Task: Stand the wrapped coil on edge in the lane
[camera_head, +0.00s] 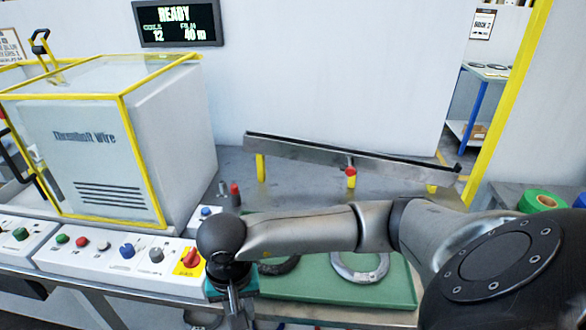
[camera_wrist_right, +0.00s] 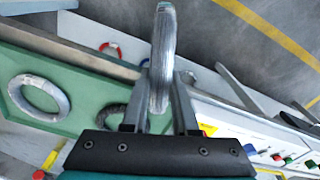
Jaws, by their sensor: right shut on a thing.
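My right gripper (camera_wrist_right: 160,85) is shut on a silver wire coil (camera_wrist_right: 163,45), which shows edge-on between the fingers in the right wrist view. Whether film covers all of this coil I cannot tell. In the head view my right arm reaches in from the right, and its gripper (camera_head: 234,303) points down at the left edge of the green mat; the held coil is mostly hidden there. A long sloping metal channel (camera_head: 310,152), which looks like the lane, stands at the back of the table on yellow posts. My left gripper is not in view.
On the green mat (camera_head: 395,296) lie a grey coil (camera_head: 360,277) and a dark coil (camera_head: 284,266), partly behind my arm. A yellow-framed machine (camera_head: 90,150) and a button panel (camera_head: 110,257) stand at left. Green tape (camera_head: 541,200) lies at right. The screen (camera_head: 178,22) reads READY.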

